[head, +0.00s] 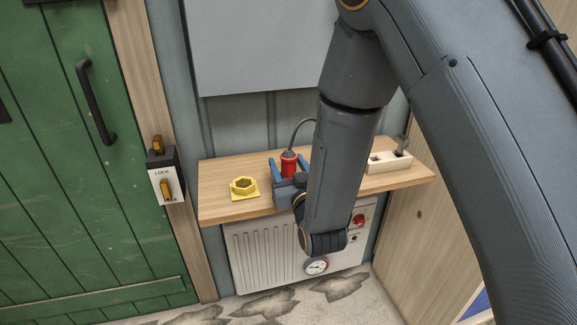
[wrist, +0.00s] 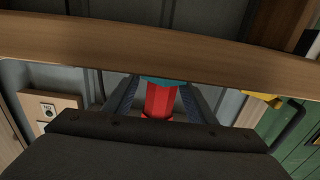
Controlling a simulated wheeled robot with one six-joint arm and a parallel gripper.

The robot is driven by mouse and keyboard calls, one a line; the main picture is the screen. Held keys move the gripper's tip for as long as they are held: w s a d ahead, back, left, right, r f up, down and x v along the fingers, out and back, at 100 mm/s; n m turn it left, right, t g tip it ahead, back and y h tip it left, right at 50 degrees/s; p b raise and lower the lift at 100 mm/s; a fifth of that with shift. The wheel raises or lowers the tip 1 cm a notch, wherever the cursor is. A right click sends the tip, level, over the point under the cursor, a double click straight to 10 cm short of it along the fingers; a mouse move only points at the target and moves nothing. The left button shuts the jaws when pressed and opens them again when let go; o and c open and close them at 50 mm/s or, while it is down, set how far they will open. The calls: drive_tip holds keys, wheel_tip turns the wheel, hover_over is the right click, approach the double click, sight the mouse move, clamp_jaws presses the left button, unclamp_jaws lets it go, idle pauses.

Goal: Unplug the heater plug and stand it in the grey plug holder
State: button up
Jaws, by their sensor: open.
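A red plug (head: 289,164) with a dark cable curving up from its top stands upright at the middle of the wooden shelf. My gripper (head: 288,172) is open at the shelf, with its blue fingers on either side of the red plug. In the wrist view the red plug (wrist: 160,100) shows between the two fingers, with a teal part at its end by the shelf edge; I cannot tell what that part is. A yellow holder (head: 244,187) with a six-sided opening sits to the left. I cannot make out a grey holder.
A pale socket block (head: 388,161) with a grey piece standing in it is at the shelf's right end. The white heater (head: 265,255) with a gauge and red knob is below the shelf (head: 225,210). A lock box (head: 165,178) and green door are at left.

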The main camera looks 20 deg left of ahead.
drive_tip(key=shift+x, duration=1.1)
drive_tip(key=c, duration=1.2)
drive_tip(key=shift+r, duration=0.1)
wheel_tip(320, 180, up, 9)
drive_tip(key=w+d+b, duration=0.3)
drive_tip(key=w+d, duration=0.3)
drive_tip(key=d, duration=0.4)
wheel_tip(320, 180, down, 4)
drive_tip(key=shift+w+f, duration=0.1)
drive_tip(key=shift+f, duration=2.65)
